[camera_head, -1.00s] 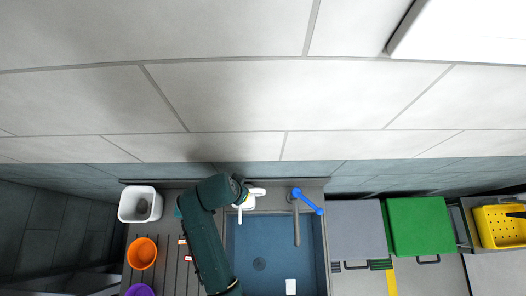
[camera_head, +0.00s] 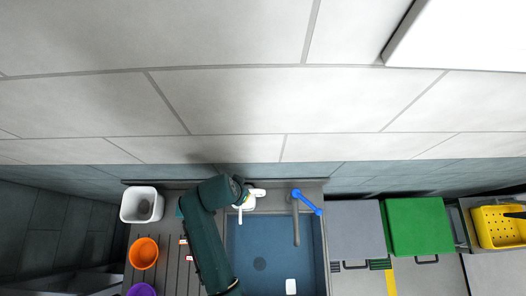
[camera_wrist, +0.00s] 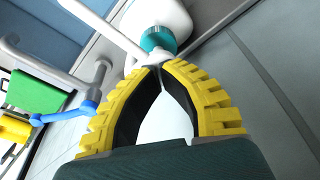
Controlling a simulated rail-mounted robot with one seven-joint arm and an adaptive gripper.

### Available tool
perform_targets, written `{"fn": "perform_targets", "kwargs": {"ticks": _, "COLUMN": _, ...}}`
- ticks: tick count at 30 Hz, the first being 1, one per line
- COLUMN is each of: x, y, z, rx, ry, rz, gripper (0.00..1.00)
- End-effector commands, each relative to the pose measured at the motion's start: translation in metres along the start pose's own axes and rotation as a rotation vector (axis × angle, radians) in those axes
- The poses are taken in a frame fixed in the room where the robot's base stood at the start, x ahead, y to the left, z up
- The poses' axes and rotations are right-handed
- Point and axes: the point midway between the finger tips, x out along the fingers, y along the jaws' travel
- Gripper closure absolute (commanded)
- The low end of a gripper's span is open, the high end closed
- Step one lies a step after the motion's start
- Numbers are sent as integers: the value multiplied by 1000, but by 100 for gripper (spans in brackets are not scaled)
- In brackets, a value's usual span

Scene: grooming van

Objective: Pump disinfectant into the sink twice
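The disinfectant dispenser (camera_head: 250,201) is a white pump bottle at the sink's back left corner in the head view. Its white spout points over the sink (camera_head: 270,238), a blue basin. The wrist view shows its white bottle body (camera_wrist: 160,14), teal collar (camera_wrist: 158,40) and long white spout (camera_wrist: 98,24). My gripper (camera_wrist: 156,68) has yellow ribbed fingers with black pads. Its tips are together, right at the white pump head. I cannot tell whether they press on it. My arm covers the gripper in the head view. No liquid is visible.
A tap with a blue handle (camera_head: 308,201) stands right of the dispenser. A white bin (camera_head: 131,215), an orange bowl (camera_head: 143,253) and a purple bowl (camera_head: 141,290) are on the left. A green box (camera_head: 419,225) and a yellow basket (camera_head: 497,229) are on the right.

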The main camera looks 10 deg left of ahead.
Motion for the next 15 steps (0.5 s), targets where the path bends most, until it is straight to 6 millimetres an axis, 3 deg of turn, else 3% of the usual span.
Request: {"fn": "perform_targets", "kwargs": {"ticks": 15, "x": -40, "y": -1, "z": -9, "rx": 0, "ry": 3, "rz": -2, "gripper": 100}}
